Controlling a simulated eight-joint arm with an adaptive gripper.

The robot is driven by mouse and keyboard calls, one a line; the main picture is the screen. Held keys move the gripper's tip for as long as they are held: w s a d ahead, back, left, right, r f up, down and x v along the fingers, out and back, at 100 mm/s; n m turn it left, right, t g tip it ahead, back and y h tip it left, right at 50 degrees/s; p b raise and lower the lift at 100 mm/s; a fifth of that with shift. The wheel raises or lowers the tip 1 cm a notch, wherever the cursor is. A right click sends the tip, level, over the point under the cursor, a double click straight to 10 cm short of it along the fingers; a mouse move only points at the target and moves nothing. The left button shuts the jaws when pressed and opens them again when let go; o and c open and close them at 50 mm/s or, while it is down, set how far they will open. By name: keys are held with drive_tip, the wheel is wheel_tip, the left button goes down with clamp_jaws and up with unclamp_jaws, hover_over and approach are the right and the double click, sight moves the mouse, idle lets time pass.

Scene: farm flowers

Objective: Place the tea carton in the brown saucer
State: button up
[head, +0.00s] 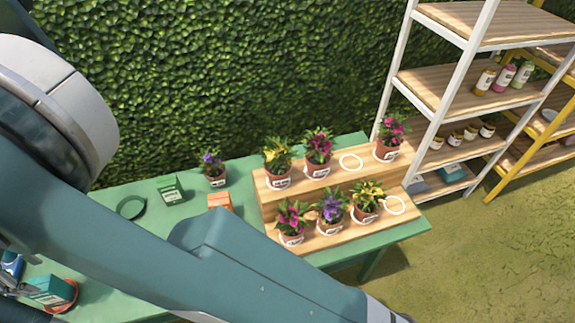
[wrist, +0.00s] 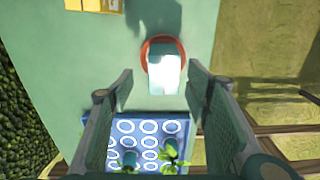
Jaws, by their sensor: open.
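The tea carton (head: 50,289) is a teal box with a pale label at the lower left of the head view. It stands tilted or upright, I cannot tell which, in the brown saucer (head: 73,297). In the wrist view the carton (wrist: 164,72) shows a bright white face, and the orange-brown saucer's rim (wrist: 146,47) shows around its far side. My gripper (wrist: 160,88) is open, with one finger on each side of the carton and visible gaps between. The gripper is partly cut off at the left edge of the head view (head: 14,287).
A blue tray (wrist: 98,155) with white rings and small plants lies close below the fingers in the wrist view. A green box (head: 172,192), a dark ring-shaped saucer (head: 131,207), an orange box (head: 220,201) and a stepped wooden stand (head: 262,203) with several potted flowers share the green table.

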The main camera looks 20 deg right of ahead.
drive_tip(key=w+d+r+m+t+y, duration=0.15)
drive_tip(key=w+d+r, duration=0.4)
drive_tip(key=d, duration=0.55)
drive_tip(key=w+d+r+m, duration=0.2)
drive_tip(key=w+d+r, duration=0.2)
drive_tip(key=d+r, duration=0.45)
drive_tip(key=w+d+r+m, duration=0.2)
drive_tip(key=w+d+r, duration=0.3)
drive_tip(key=d, duration=0.7)
drive_tip(key=d+r+m+t, duration=0.1)
drive_tip(key=d+r+m, duration=0.25)
drive_tip(key=d, duration=0.95)
drive_tip(key=s+d+r+m+t, duration=0.1)
drive_tip(key=s+d+r+m, duration=0.15)
drive_tip(key=d, duration=0.85)
drive_tip(key=s+d+r+m+t, duration=0.15)
drive_tip(key=s+d, duration=0.25)
drive_tip(key=d, duration=0.7)
drive_tip(key=s+d+f+m+t, duration=0.1)
drive_tip(key=s+d+f+m, duration=0.1)
drive_tip(key=s+d, duration=0.4)
drive_tip(key=s+d+f+m+t+h, duration=0.1)
drive_tip(key=s+d, duration=0.4)
drive_tip(key=d, duration=0.6)
drive_tip(key=shift+s+f+m, duration=0.4)
drive_tip(key=shift+f+m, duration=0.45)
drive_tip(key=shift+m, duration=0.05)
